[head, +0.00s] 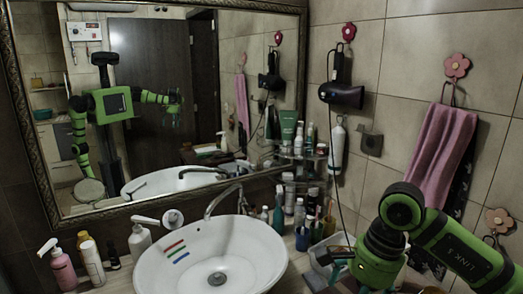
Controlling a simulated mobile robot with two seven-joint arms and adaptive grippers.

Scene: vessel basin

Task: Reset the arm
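My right arm (463,250), green and black with "LINK 5" on it, comes in from the lower right. It bends at a round joint and points down towards the counter's right end. Its gripper is not clearly shown there; a small dark hand-like end (173,99) shows in the mirror on a raised, bent arm, too small to tell open or shut. My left arm does not show directly. In the mirror, the other arm of my reflection (116,103) hangs down, and its gripper cannot be made out.
A white oval basin (262,262) with red, green and blue strips stands on the counter. Bottles (62,266) stand left, more bottles and cups (302,238) right. A hair dryer (341,95) and pink towel (440,155) hang on the wall. A framed mirror (150,60) stands behind.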

